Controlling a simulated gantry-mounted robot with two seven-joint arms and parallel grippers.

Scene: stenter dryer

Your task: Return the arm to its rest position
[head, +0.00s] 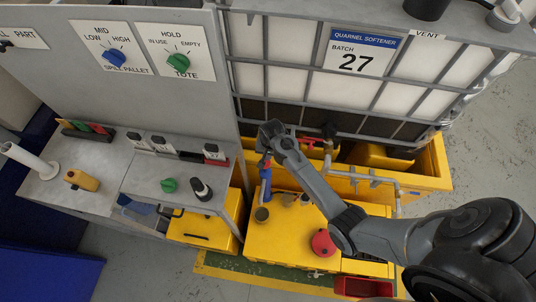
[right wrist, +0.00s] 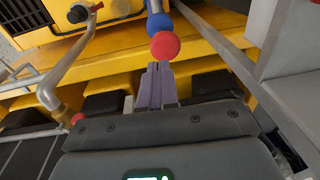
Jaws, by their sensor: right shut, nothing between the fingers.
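My right arm (head: 375,235) reaches in from the lower right in the head view, over the yellow unit. Its gripper (head: 267,150) is beside the front of the caged white tank. In the right wrist view the two fingers of the gripper (right wrist: 157,86) are together, with nothing between them. A red round knob (right wrist: 165,45) with a blue part (right wrist: 159,23) behind it shows just beyond the fingertips. I cannot tell whether the fingers touch the knob. In the head view the blue part (head: 265,178) stands just below the gripper. My left gripper is not in view.
The tank (head: 270,82) sits in a yellow tray (head: 430,178) at the back. Grey pipework (head: 365,176) and a red cap (head: 323,242) are near my arm. A grey panel with blue (head: 115,56) and green (head: 178,61) knobs stands left, above a bench (head: 100,160).

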